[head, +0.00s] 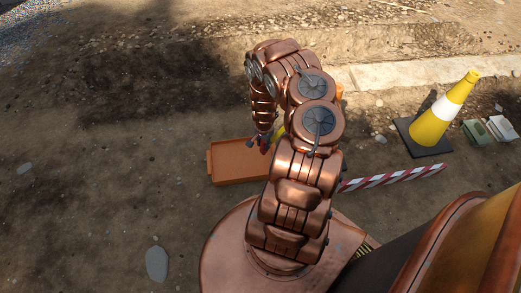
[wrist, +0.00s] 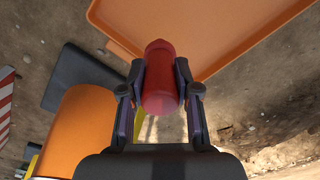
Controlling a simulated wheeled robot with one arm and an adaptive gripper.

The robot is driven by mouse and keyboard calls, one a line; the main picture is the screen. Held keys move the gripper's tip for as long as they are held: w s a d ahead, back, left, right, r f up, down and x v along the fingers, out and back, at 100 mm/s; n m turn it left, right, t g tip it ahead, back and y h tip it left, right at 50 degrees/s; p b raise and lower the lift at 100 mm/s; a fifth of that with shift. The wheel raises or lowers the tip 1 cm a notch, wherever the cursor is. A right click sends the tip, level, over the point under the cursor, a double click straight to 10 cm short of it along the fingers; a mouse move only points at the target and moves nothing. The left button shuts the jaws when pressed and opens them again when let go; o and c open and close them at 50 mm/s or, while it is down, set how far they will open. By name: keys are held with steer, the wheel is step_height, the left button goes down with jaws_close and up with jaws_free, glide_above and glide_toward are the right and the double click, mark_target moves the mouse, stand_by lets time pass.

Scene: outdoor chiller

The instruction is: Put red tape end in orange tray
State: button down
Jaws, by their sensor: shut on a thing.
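The red tape end (wrist: 160,75) shows in the wrist view as a rounded red cylinder between my fingers. My gripper (head: 262,142) is shut on it; in the head view only a small bit of red shows there, below my arm. The orange tray (head: 226,166) lies on the dirt, with its right part hidden behind my arm. In the wrist view the tray (wrist: 215,38) fills the top, and the red piece overlaps its near edge. I cannot tell the height of the red piece over the tray.
Red-and-white striped tape (head: 395,177) stretches on the right. A yellow cone (head: 437,120) with a white band stands on a dark base, beside green and whitish boxes (head: 490,131). An orange post (wrist: 82,125) with a dark base stands left of my gripper. Open dirt lies left of the tray.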

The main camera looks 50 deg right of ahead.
steer(key=shift+w+f, duration=0.1)
steer(key=shift+w, duration=0.2)
steer(key=f+b, duration=0.2)
steer(key=b, duration=0.1)
steer(key=shift+w+a+f, duration=0.15)
steer(key=shift+w+f, duration=0.2)
steer(key=shift+w, duration=0.05)
steer(key=shift+f, duration=0.4)
steer(key=shift+f+b, duration=0.15)
steer(key=shift+b, duration=0.25)
steer(key=c, duration=0.8)
jaws_free()
steer(key=shift+c, duration=0.2)
step_height(320, 180, up, 12)
steer(key=p, duration=0.8)
steer(key=shift+r, duration=0.2)
